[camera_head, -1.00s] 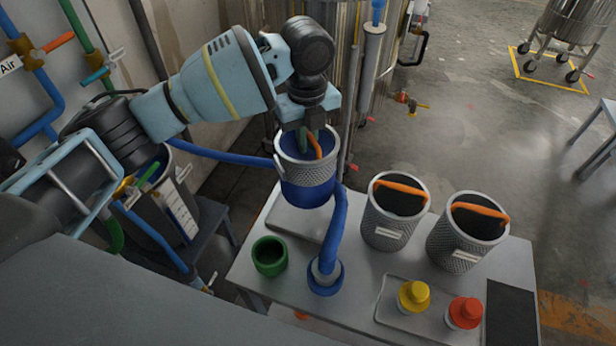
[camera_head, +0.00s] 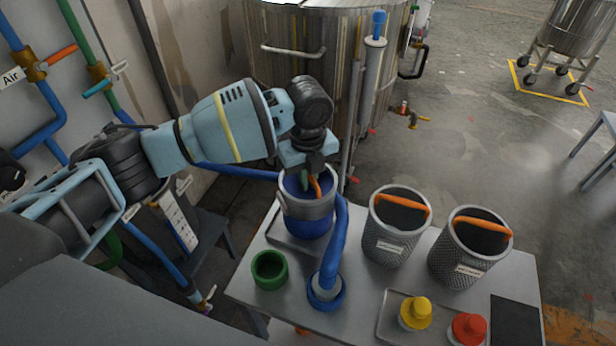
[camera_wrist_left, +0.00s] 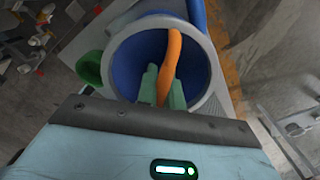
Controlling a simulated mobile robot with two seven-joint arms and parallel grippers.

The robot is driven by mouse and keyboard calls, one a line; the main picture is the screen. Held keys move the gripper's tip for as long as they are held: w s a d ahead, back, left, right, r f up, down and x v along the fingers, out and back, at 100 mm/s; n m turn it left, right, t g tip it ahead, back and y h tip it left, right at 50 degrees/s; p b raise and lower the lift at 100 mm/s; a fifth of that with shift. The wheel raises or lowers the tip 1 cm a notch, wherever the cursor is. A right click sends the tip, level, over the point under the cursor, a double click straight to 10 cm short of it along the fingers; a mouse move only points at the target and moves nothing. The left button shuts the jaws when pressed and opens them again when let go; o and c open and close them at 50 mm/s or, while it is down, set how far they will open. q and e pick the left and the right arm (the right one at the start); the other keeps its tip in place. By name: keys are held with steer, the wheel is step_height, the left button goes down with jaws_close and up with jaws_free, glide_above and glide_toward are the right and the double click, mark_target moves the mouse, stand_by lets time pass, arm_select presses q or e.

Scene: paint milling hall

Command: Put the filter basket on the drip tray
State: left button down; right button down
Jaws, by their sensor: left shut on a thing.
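In the left wrist view, the green fingertips (camera_wrist_left: 165,88) clasp the handle inside the basket (camera_wrist_left: 118,62). The basket looks upright. The drip tray (camera_head: 284,241) is a flat grey tray directly below it, mostly hidden by it. I cannot tell whether the basket's bottom touches the tray. My right gripper is out of view.
A blue hose (camera_head: 334,250) with a round blue foot stands close against the basket's right. A green cup (camera_head: 269,270) is at front left. Two mesh baskets (camera_head: 394,240) (camera_head: 465,262) stand to the right. Yellow (camera_head: 416,310) and red (camera_head: 468,328) capped containers sit in front.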

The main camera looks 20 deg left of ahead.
arm_select(q)
steer(key=shift+f, duration=0.1)
steer(key=c, duration=1.5)
jaws_free()
steer(key=shift+c, duration=0.2)
step_height(320, 180, up, 12)
steer(key=shift+r+p, duration=0.1)
steer(key=shift+p, duration=0.2)
